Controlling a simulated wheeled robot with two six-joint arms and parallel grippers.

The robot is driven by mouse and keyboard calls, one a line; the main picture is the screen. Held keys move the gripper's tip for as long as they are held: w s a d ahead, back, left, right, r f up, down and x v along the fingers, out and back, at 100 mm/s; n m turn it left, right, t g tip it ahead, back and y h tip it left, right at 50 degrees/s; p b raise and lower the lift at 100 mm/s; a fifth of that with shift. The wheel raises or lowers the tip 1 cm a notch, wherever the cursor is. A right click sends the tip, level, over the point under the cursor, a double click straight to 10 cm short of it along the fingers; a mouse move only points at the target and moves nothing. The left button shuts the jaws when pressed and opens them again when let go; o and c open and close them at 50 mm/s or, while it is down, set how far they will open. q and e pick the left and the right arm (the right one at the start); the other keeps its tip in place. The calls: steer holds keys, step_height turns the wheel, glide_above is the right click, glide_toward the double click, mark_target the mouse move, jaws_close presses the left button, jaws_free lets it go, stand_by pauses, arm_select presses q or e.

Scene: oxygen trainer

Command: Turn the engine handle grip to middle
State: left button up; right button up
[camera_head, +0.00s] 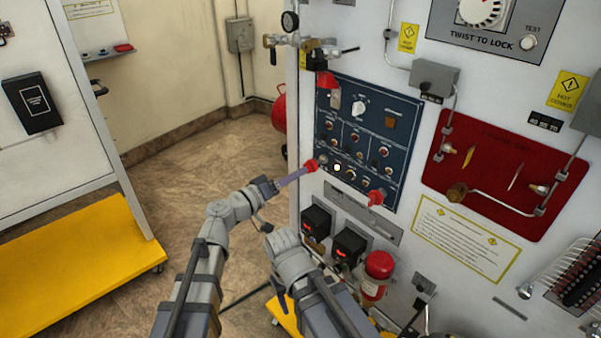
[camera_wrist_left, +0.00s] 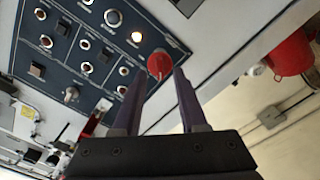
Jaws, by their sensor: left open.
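A red round grip (camera_head: 311,165) sits at the lower left corner of the dark blue control panel (camera_head: 395,110). In the left wrist view the red grip (camera_wrist_left: 160,65) shows at the panel corner, just beyond and between my finger tips. My left gripper (camera_head: 301,172) is open and points at this grip, with its purple fingers (camera_wrist_left: 160,78) on either side of its line. Whether they touch it I cannot tell. A second red grip (camera_head: 376,198) stands out at the panel's lower edge. My right gripper does not show.
A lit white button (camera_head: 337,167) is right beside the red grip. The floor (camera_head: 170,190) to the left is clear up to a yellow platform (camera_head: 80,260).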

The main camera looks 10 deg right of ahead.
arm_select(q)
steer(key=shift+x, duration=1.1)
steer(key=shift+c, duration=0.4)
jaws_close()
